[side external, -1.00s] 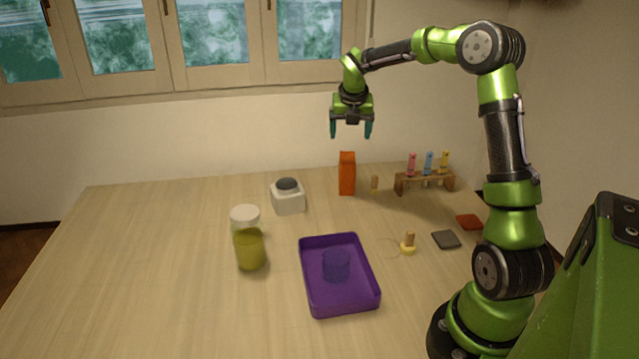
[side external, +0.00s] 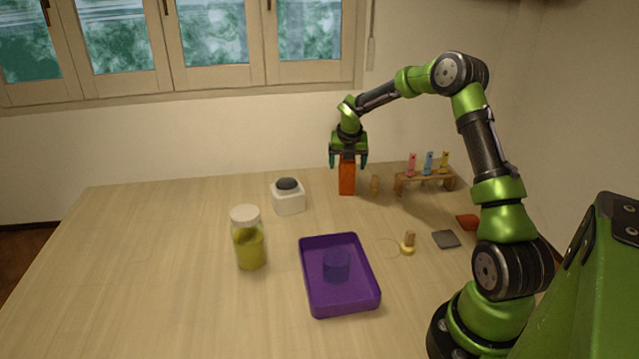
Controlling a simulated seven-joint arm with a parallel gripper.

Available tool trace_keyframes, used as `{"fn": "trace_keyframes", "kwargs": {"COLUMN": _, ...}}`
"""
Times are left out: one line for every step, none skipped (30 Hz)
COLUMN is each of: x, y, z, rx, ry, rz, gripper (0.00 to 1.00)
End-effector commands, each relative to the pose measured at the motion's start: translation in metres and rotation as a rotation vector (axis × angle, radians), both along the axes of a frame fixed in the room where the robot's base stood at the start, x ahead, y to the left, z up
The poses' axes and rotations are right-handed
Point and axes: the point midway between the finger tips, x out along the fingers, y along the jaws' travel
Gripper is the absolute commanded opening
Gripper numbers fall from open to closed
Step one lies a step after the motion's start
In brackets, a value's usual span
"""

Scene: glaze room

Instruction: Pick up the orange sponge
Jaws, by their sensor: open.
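The orange sponge (side external: 347,179) is an upright block standing on the table near its back edge. My gripper (side external: 348,163) is open and points down, with its teal fingers on the left and right of the sponge's upper part in the picture. The palm hides the top of the sponge. I cannot tell from this one view whether the fingers are at the same depth as the sponge or touch it.
A white box with a dark dome (side external: 288,197) is to the left. A jar (side external: 249,240) and purple tray (side external: 373,302) are nearer. The left table is clear.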

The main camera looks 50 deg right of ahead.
Motion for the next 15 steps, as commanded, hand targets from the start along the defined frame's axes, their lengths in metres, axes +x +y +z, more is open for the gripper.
{"fn": "trace_keyframes", "kwargs": {"x": 0.0002, "y": -0.0001, "z": 0.0, "rx": -0.001, "ry": -0.001, "rz": 0.0, "gripper": 0.83}}
{"fn": "trace_keyframes", "kwargs": {"x": 0.0001, "y": -0.0002, "z": 0.0001, "rx": -0.001, "ry": -0.001, "rz": 0.0, "gripper": 0.83}}
{"fn": "trace_keyframes", "kwargs": {"x": 0.0001, "y": -0.0001, "z": 0.0002, "rx": -0.001, "ry": -0.001, "rz": 0.0, "gripper": 0.83}}
{"fn": "trace_keyframes", "kwargs": {"x": 0.0001, "y": -0.0001, "z": 0.0003, "rx": -0.001, "ry": -0.001, "rz": 0.0, "gripper": 0.83}}
{"fn": "trace_keyframes", "kwargs": {"x": 0.0001, "y": -0.0001, "z": 0.0003, "rx": 0.0, "ry": 0.0, "rz": 0.0, "gripper": 0.81}}
{"fn": "trace_keyframes", "kwargs": {"x": 0.0, "y": 0.0, "z": 0.0003, "rx": 0.0, "ry": 0.0, "rz": 0.0, "gripper": 0.75}}
{"fn": "trace_keyframes", "kwargs": {"x": 0.0, "y": 0.0, "z": 0.0003, "rx": 0.0, "ry": 0.0, "rz": 0.0, "gripper": 0.71}}
{"fn": "trace_keyframes", "kwargs": {"x": 0.0, "y": 0.0, "z": 0.0003, "rx": 0.0, "ry": 0.0, "rz": 0.0, "gripper": 0.66}}
{"fn": "trace_keyframes", "kwargs": {"x": -0.0001, "y": 0.0, "z": 0.0004, "rx": 0.0, "ry": 0.0, "rz": 0.0, "gripper": 0.6}}
{"fn": "trace_keyframes", "kwargs": {"x": -0.0001, "y": 0.0, "z": 0.0004, "rx": 0.0, "ry": 0.0, "rz": 0.0, "gripper": 0.55}}
{"fn": "trace_keyframes", "kwargs": {"x": -0.0001, "y": 0.0, "z": 0.0004, "rx": 0.0, "ry": 0.0, "rz": 0.0, "gripper": 0.51}}
{"fn": "trace_keyframes", "kwargs": {"x": -0.0001, "y": 0.0, "z": 0.0005, "rx": 0.0, "ry": 0.0, "rz": 0.0, "gripper": 0.45}}
{"fn": "trace_keyframes", "kwargs": {"x": -0.0002, "y": 0.0001, "z": 0.0005, "rx": 0.0, "ry": 0.0, "rz": -0.001, "gripper": 0.4}}
{"fn": "trace_keyframes", "kwargs": {"x": -0.0002, "y": 0.0001, "z": 0.0005, "rx": 0.0, "ry": 0.0, "rz": -0.001, "gripper": 0.35}}
{"fn": "trace_keyframes", "kwargs": {"x": -0.0002, "y": 0.0001, "z": 0.0005, "rx": 0.0, "ry": 0.0, "rz": -0.001, "gripper": 0.29}}
